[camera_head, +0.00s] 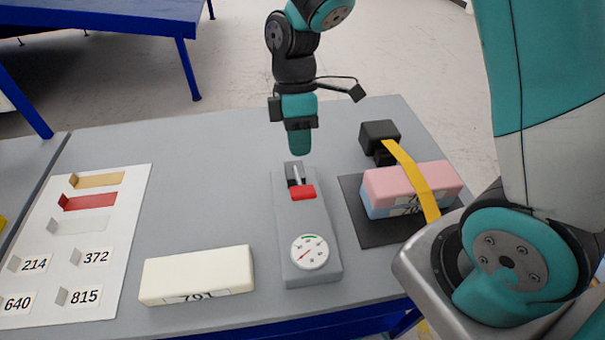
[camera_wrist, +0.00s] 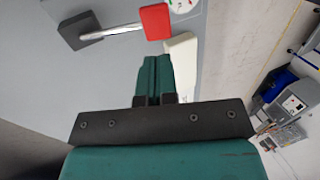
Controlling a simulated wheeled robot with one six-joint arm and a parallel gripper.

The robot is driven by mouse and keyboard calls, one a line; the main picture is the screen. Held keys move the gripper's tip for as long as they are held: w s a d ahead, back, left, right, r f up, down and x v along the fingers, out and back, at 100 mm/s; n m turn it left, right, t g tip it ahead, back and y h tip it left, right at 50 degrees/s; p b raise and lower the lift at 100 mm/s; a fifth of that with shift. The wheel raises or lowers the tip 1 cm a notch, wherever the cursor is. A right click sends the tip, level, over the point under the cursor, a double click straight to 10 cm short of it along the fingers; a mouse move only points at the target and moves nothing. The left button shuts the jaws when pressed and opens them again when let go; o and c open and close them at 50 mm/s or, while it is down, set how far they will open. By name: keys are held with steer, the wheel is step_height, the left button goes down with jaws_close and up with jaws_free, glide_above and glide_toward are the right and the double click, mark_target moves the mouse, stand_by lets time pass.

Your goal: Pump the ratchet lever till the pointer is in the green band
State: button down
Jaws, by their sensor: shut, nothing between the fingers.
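The ratchet lever has a red handle (camera_head: 303,192) on a metal rod, set in a dark pivot block (camera_head: 293,170) at the far end of a long grey unit (camera_head: 312,270). The red handle also shows at the top of the wrist view (camera_wrist: 155,21). A round white dial (camera_head: 309,252) sits on the unit's near end. Its red pointer points to the lower left, away from the green band (camera_head: 308,237) at the top. My gripper (camera_head: 299,150) is shut and empty, pointing down just beyond the pivot block and apart from the handle. Its closed fingers show in the wrist view (camera_wrist: 154,80).
A pink and blue foam block (camera_head: 412,186) lies on a dark mat (camera_head: 375,236) at right, under a yellow strap (camera_head: 412,178) from a black box (camera_head: 380,134). A cream block (camera_head: 197,275) lies left of the unit. A white board (camera_head: 115,190) with tags is further left.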

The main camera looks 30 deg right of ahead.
mark_target(303, 191)
steer(key=p+x, duration=0.2)
steer(key=x, duration=0.5)
steer(key=shift+s+f, duration=0.1)
steer(key=shift+f, duration=0.2)
steer(key=shift+a, duration=0.1)
